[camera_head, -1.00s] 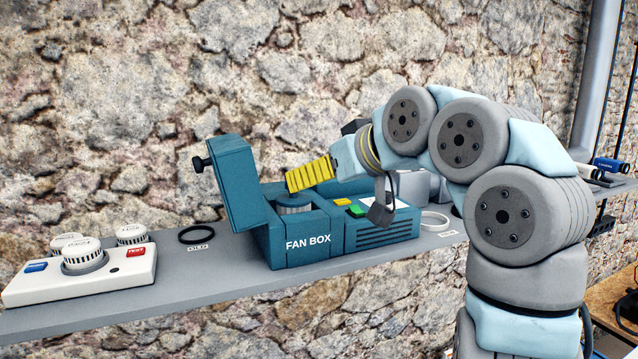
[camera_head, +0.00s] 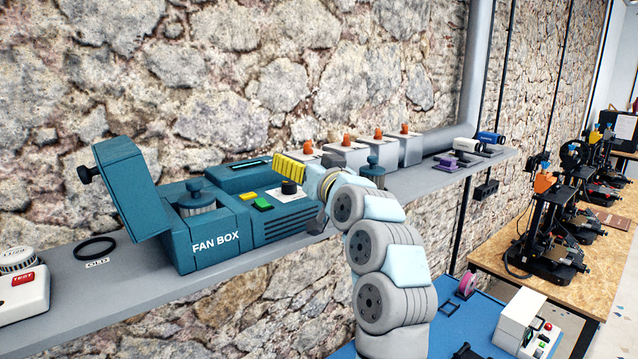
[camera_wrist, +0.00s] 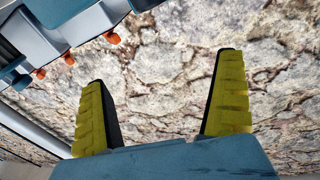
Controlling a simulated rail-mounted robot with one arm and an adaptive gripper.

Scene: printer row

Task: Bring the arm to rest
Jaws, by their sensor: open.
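My gripper (camera_head: 290,168) is above the shelf, just right of the teal fan box and near the wall. Its yellow ribbed fingers also show in the wrist view (camera_wrist: 160,112), spread wide apart with only stone wall between them. It is open and empty. My arm is folded, its links rising from the lower middle of the head view. The fan box (camera_head: 215,238) stands on the shelf with its lid (camera_head: 130,187) raised. A grey and teal round part (camera_head: 196,197) sits in its opening.
The shelf (camera_head: 90,300) runs along the wall. Grey units with orange knobs (camera_head: 345,152) stand right of the gripper. A black ring (camera_head: 95,247) and a white test unit (camera_head: 22,297) are at left. Printers (camera_head: 560,225) stand on a wooden table at right.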

